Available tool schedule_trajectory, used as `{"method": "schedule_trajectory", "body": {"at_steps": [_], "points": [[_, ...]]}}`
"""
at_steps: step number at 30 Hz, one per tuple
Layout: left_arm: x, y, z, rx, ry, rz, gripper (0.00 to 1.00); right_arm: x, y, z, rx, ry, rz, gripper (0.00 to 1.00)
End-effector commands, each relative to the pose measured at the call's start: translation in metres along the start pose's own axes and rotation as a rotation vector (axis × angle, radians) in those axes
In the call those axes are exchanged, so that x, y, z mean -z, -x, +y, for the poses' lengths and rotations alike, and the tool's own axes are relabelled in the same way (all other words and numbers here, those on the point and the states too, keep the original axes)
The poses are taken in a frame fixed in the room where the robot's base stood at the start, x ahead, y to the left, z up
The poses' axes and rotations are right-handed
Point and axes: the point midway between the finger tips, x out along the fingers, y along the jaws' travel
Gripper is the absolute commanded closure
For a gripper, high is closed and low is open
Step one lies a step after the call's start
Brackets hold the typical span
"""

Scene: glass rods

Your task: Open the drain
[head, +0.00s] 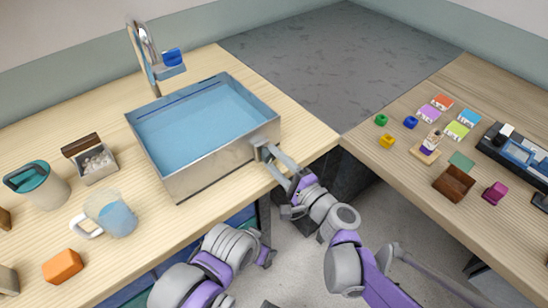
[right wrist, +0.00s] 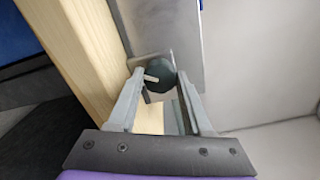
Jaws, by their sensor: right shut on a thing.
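A metal sink basin (head: 222,165) stands at the front edge of the wooden counter, with blue water (head: 205,115) inside. The knob is hidden in the head view.
A tap (head: 145,55) stands behind the basin.

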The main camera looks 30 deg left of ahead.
Motion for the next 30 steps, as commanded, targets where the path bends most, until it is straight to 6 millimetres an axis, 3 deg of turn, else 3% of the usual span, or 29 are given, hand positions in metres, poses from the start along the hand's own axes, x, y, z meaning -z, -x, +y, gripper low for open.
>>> {"method": "schedule_trajectory", "body": {"at_steps": [15, 30], "points": [[0.005, 0.011, 0.000, 0.000, 0.000, 0.004, 0.32, 0.000, 0.000, 0.000, -0.001, 0.412, 0.000, 1.00], [0.006, 0.014, 0.000, 0.000, 0.000, 0.005, 0.32, 0.000, 0.000, 0.001, -0.001, 0.542, 0.000, 1.00]]}}
